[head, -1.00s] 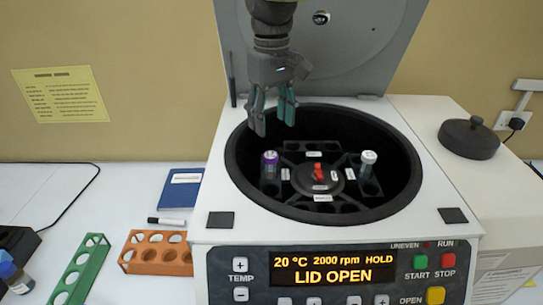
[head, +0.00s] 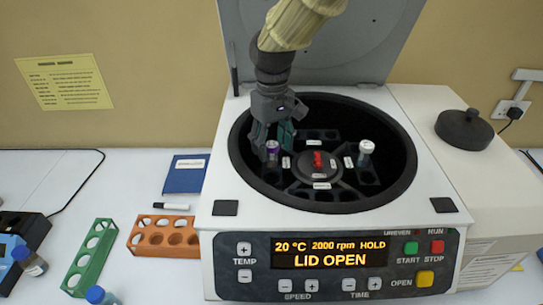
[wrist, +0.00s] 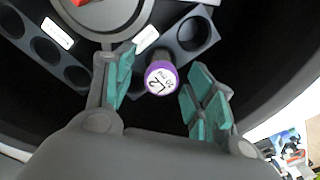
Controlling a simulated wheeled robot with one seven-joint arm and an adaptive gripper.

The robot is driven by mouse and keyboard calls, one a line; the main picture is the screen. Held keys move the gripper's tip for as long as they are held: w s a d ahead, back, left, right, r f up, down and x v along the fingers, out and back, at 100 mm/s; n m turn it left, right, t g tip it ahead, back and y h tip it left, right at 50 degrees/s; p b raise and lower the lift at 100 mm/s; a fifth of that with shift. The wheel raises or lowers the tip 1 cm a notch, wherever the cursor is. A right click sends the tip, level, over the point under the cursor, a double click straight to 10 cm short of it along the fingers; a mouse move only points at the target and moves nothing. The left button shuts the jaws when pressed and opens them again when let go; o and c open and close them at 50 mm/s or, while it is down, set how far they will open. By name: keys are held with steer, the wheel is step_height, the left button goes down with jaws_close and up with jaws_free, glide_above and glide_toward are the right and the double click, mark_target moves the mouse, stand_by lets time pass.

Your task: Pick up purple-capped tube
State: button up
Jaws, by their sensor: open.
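The purple-capped tube (head: 272,151) stands in a rotor slot at the left of the open centrifuge (head: 215,190). In the wrist view its purple cap (wrist: 161,78) carries a white label reading "L2". My gripper (head: 272,142) has come down into the bowl at the tube. Its green-padded fingers (wrist: 164,90) are open, one on each side of the cap, with a visible gap on both sides. The tube's lower body is hidden by the cap in the wrist view.
A white-capped tube (head: 366,152) stands at the rotor's right side. A red knob (head: 317,160) sits at the rotor's centre. The dark bowl wall surrounds the rotor, and the raised lid (head: 370,45) stands behind. An orange rack (head: 163,237) and a green rack (head: 91,258) lie left of the centrifuge.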

steer(key=shift+s+f, duration=0.2)
steer(key=shift+f, duration=0.25)
steer(key=c, duration=1)
steer(key=shift+w, duration=0.1)
